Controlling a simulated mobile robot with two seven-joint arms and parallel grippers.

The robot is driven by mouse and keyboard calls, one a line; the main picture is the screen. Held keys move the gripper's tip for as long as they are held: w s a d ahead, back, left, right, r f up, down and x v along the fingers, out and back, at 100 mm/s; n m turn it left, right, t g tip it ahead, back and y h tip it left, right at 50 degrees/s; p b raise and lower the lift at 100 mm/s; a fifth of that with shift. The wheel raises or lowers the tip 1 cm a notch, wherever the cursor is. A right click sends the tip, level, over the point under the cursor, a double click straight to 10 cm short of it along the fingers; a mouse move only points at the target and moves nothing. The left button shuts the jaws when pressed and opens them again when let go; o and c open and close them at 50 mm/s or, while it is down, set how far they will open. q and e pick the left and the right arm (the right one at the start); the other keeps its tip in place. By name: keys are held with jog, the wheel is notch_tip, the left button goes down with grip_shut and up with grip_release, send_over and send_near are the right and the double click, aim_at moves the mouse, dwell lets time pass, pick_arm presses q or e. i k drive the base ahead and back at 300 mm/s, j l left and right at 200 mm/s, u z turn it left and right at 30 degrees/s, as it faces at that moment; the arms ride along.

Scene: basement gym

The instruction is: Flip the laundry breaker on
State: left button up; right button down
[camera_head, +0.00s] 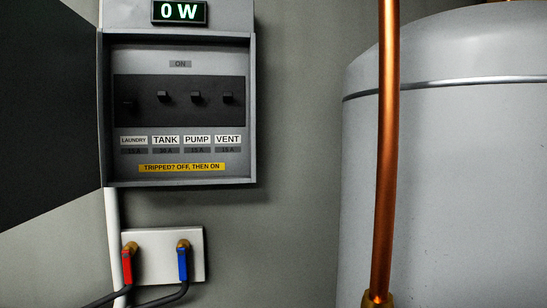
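A grey breaker panel (250,120) is on the wall at the upper left, with its dark door (50,110) swung open to the left. The laundry breaker (128,106) is the leftmost switch, above the "LAUNDRY" label (134,140). Its lever sits lower than the tank breaker (163,96), pump breaker (196,97) and vent breaker (228,98). An "ON" label (180,64) is above the row. A yellow label (182,167) reads "TRIPPED? OFF, THEN ON". A display (179,12) on top reads "0 W". Neither of my grippers is in view.
A vertical copper pipe (388,150) stands before a large grey tank (460,180) on the right. Below the panel, a white wall box (153,245) has a red-handled valve (127,266) and a blue-handled valve (183,264) with dark hoses. Bare wall lies between panel and pipe.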

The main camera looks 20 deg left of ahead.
aim_at(129, 103)
jog(key=u, duration=1.35)
jog(key=k+u, duration=0.15)
jog(key=u, duration=0.3)
jog(key=k+j+u, duration=0.15)
jog(key=u, duration=0.3)
jog(key=k+j+u, duration=0.15)
jog(key=u, duration=0.25)
